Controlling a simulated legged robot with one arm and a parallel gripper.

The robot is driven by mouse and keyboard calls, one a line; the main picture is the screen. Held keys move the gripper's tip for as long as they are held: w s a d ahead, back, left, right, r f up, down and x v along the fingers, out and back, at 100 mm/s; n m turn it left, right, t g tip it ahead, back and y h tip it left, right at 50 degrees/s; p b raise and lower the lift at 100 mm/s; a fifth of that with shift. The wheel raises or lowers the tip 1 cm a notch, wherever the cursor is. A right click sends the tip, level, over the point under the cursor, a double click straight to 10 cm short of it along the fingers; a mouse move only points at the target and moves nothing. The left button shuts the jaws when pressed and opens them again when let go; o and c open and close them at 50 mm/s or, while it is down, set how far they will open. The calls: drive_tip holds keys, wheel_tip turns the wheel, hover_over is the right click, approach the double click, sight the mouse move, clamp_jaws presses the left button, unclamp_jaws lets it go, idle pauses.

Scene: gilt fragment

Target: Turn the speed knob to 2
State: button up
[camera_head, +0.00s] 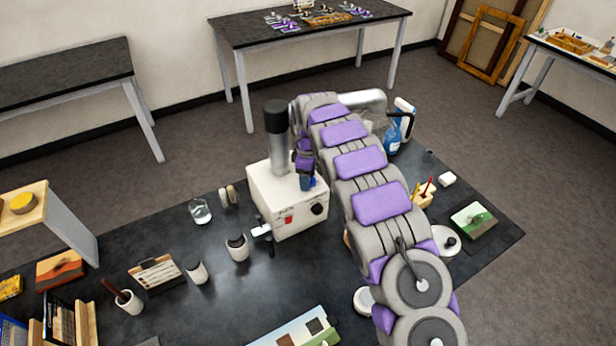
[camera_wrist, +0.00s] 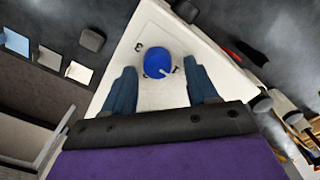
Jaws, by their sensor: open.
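The white machine (camera_head: 285,198) stands on the dark table. In the wrist view, a blue round knob (camera_wrist: 157,64) sits on the machine's white face (camera_wrist: 150,28). A short white mark on the knob points to the lower right, towards a small printed mark that looks like a 1. A mark like a 3 is at its upper left. My gripper (camera_wrist: 163,82) is open, its two blue fingers spread to the left and right of the knob, with gaps on both sides. In the head view my gripper (camera_head: 307,182) is at the machine's top, and the knob is not clear there.
A dark cylinder (camera_head: 276,130) rises from the machine. A red switch (camera_head: 288,219) and a black dial (camera_head: 318,208) are on its front. A glass jar (camera_head: 200,211), a small cup (camera_head: 237,248) and a blue spray bottle (camera_head: 394,132) stand nearby.

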drive_tip(key=shift+d, duration=0.5)
drive_tip(key=shift+d+r, duration=0.1)
drive_tip(key=shift+d, duration=0.25)
drive_tip(key=shift+c, duration=1.2)
drive_tip(key=shift+a, duration=0.45)
drive_tip(key=c, duration=0.6)
drive_tip(key=shift+c, duration=1)
drive_tip(key=shift+d, duration=0.1)
